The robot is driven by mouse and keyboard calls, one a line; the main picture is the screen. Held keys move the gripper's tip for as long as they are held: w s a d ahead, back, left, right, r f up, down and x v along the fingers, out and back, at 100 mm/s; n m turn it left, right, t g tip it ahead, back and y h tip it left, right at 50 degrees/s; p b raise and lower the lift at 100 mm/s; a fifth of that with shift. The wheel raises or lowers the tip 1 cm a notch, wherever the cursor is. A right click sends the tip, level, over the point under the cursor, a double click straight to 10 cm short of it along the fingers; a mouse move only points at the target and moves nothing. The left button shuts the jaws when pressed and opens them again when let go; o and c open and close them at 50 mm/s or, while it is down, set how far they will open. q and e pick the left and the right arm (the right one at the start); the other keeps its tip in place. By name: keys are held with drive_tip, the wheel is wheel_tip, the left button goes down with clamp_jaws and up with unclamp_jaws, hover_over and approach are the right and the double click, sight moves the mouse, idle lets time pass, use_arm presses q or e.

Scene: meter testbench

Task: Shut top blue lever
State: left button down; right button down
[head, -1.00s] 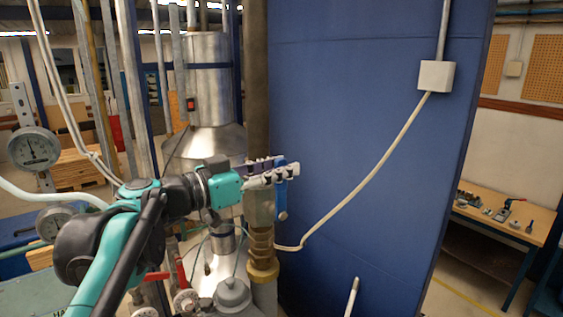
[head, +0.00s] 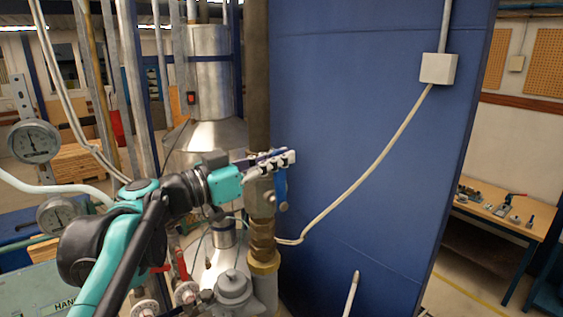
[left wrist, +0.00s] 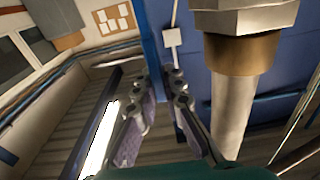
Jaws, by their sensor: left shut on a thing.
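The blue lever (head: 281,187) is on the valve at the upper part of the vertical pipe (head: 262,225), in front of the blue panel. In the head view it hangs steeply down along the valve's right side. My left gripper (head: 285,159) is shut around the lever's upper part, with the fingers pointing right. In the left wrist view a blue bar (left wrist: 151,38), apparently the lever, shows between the fingertips (left wrist: 163,80). The fingers hide part of the lever and the valve top. My right gripper is not in view.
A large blue panel (head: 350,110) stands just behind the pipe, with a white cable (head: 375,155) and junction box (head: 438,68). Pressure gauges (head: 34,141) are at the left. Red-handled valves (head: 181,265) lie below my arm. A workbench (head: 500,218) stands far right.

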use_arm(q)
drive_tip(key=shift+s+a+f+t+h+b, duration=0.35)
drive_tip(key=shift+s+a+t+h+b, duration=0.4)
drive_tip(key=shift+b, duration=0.5)
drive_tip(key=shift+s+a+f+t+h+b, duration=0.4)
drive_tip(key=shift+a+h+b, duration=0.4)
drive_tip(key=shift+b, duration=0.45)
drive_tip(key=shift+s+a+f+t+h+b, duration=0.25)
drive_tip(key=shift+s+a+t+h+b, duration=0.3)
drive_tip(key=shift+h+b, duration=0.55)
drive_tip(key=shift+w+a, duration=0.1)
drive_tip(key=c, duration=1.6)
unclamp_jaws()
drive_tip(key=v, duration=1.2)
